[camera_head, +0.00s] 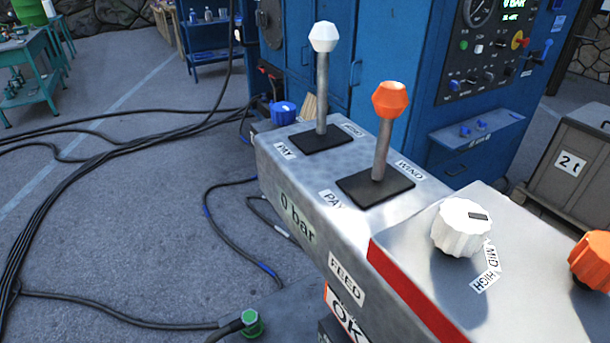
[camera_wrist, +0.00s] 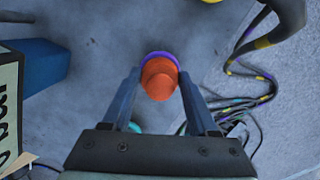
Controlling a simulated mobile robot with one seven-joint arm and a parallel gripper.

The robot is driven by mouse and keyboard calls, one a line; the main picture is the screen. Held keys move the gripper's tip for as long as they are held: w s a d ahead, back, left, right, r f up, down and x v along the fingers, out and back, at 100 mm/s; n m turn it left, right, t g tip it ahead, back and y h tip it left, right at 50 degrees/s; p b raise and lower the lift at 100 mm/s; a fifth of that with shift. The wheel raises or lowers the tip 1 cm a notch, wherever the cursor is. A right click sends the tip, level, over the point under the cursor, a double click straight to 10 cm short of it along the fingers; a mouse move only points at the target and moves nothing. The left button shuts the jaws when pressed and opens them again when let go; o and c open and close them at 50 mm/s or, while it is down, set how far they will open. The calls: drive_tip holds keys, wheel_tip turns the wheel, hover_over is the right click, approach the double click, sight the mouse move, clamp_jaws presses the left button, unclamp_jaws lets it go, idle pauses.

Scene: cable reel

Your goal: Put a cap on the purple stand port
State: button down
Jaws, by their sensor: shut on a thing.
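In the wrist view, my gripper (camera_wrist: 160,80) is shut on an orange cap (camera_wrist: 159,84), with one dark finger on each side of it. A purple rim (camera_wrist: 160,56), which looks like the purple port, shows right behind the cap's far edge. The cap covers most of it. I cannot tell whether the cap sits on the purple rim or is just in front of it. The stand under the purple rim is hidden. My gripper, the cap and the purple port do not show in the head view.
In the wrist view, banded cables (camera_wrist: 250,85) lie at the right, and a blue block (camera_wrist: 40,65) is at the left. In the head view, a grey console (camera_head: 300,190) with levers stands by a blue cabinet (camera_head: 400,70). Black cables cross the floor to a green-ended plug (camera_head: 252,322).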

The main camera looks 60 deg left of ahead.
drive_tip(key=shift+f, duration=0.15)
drive_tip(key=shift+c, duration=0.4)
unclamp_jaws()
wheel_tip(320, 180, up, 13)
drive_tip(key=a+p, duration=0.1)
drive_tip(key=p, duration=0.1)
drive_tip(key=shift+s+a, duration=0.35)
drive_tip(key=shift+a, duration=0.05)
